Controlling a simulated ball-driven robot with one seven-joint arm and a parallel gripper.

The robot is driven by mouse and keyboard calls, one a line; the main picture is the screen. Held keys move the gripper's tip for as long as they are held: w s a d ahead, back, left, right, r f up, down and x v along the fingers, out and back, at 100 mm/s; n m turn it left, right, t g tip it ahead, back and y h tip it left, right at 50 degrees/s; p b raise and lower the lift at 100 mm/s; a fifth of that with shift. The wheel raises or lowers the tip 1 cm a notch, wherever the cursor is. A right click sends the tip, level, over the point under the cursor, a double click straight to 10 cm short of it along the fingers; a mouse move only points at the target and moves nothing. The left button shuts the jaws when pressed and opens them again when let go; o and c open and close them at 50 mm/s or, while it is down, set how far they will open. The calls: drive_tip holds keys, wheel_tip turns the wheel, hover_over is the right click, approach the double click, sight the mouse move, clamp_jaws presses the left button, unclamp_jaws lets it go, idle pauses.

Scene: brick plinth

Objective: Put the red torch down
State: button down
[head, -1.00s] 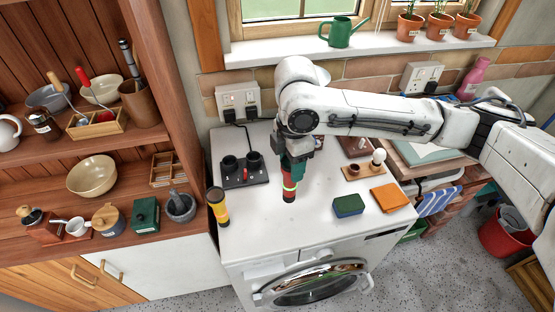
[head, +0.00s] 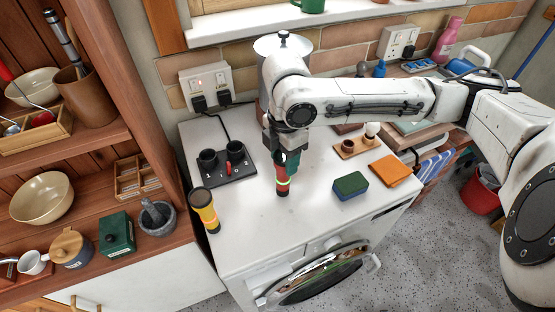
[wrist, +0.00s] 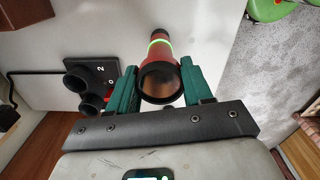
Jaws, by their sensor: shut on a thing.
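The red torch (head: 282,185) is upright in my gripper (head: 283,166), over the white top of the washing machine (head: 305,219). It has a black end and a glowing green band. In the wrist view the green fingers (wrist: 160,88) are shut on both sides of the red torch (wrist: 160,72), with its round lens end facing the camera. I cannot tell whether its lower end touches the top. A black dock (head: 232,172) with two round cups is left of the torch; it also shows in the wrist view (wrist: 102,66).
A yellow torch (head: 204,210) stands at the left edge of the top. A green and blue sponge (head: 350,186) and an orange cloth (head: 390,171) lie to the right. A small wooden tray (head: 358,148) is behind them. The top in front of the torch is clear.

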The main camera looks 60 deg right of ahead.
drive_tip(key=shift+s+r, duration=0.1)
drive_tip(key=shift+r, duration=0.05)
drive_tip(key=shift+f, duration=0.25)
drive_tip(key=shift+c, duration=2.3)
unclamp_jaws()
drive_tip(key=shift+r, duration=0.1)
wheel_tip(320, 180, up, 12)
drive_tip(key=shift+p, duration=0.3)
drive_tip(key=shift+a+r, duration=0.1)
